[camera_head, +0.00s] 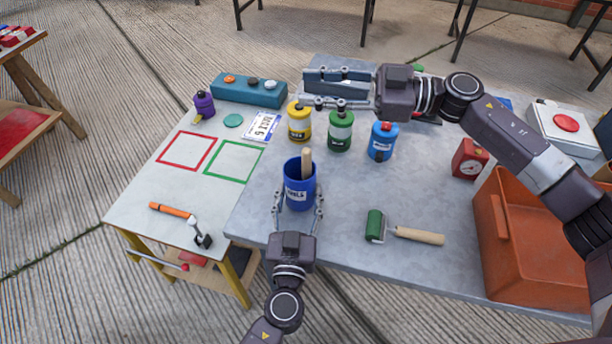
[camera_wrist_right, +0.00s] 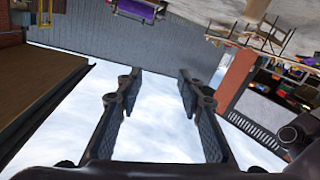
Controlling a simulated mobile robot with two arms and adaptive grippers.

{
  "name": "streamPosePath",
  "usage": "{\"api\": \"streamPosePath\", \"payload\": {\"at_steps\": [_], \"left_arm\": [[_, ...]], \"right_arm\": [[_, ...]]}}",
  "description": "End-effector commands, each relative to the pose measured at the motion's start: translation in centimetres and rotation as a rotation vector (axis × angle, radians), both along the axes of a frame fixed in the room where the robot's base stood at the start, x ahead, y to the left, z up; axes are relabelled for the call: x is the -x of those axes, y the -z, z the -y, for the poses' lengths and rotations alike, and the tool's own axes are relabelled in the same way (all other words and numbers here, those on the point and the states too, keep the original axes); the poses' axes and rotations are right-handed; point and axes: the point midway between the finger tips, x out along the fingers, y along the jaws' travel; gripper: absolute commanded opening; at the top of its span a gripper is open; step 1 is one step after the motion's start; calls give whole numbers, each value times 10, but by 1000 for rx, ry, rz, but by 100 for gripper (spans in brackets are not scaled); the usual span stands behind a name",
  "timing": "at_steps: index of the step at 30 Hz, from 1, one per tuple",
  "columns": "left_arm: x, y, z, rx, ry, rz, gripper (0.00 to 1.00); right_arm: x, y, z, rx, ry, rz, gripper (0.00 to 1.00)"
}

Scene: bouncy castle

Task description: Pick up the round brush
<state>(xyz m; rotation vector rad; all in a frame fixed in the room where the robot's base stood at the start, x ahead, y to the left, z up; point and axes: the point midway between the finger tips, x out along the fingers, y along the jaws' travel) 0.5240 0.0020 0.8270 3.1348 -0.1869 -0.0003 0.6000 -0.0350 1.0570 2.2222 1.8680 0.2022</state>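A light wooden handle (camera_head: 306,160) stands upright in a blue cup (camera_head: 300,190) with a white label; its lower end is hidden inside, so I cannot see whether it carries a round brush head. My left gripper (camera_head: 299,208) has its fingers on both sides of the cup, apparently touching its walls. My right gripper (camera_head: 340,88) is over the back of the table, behind and above the cup. In the right wrist view its fingers (camera_wrist_right: 158,90) are spread with nothing between them.
Yellow (camera_head: 299,125), green (camera_head: 340,133) and blue (camera_head: 382,142) bottles stand behind the cup. Grey tabletop between cup and roller is clear.

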Motion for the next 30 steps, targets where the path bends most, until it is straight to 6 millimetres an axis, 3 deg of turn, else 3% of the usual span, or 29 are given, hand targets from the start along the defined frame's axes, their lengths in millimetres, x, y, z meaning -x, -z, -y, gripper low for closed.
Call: {"api": "streamPosePath", "payload": {"at_steps": [2, 4, 14, 24, 30], "left_arm": [[0, 1, -1, -1, -1, -1, 15], [0, 1, -1, -1, -1, -1, 15], [0, 1, -1, -1, -1, -1, 15], [0, 1, -1, -1, -1, -1, 15], [0, 1, -1, -1, -1, -1, 15]], "right_arm": [[4, -19, 7, -132, 72, -55, 35], [6, -19, 10, -189, 122, -71, 35], [29, 27, 29, -223, 353, -5, 35], [63, 67, 67, -158, 613, 46, 35], [110, 99, 50, -169, 685, -60, 35]]}}
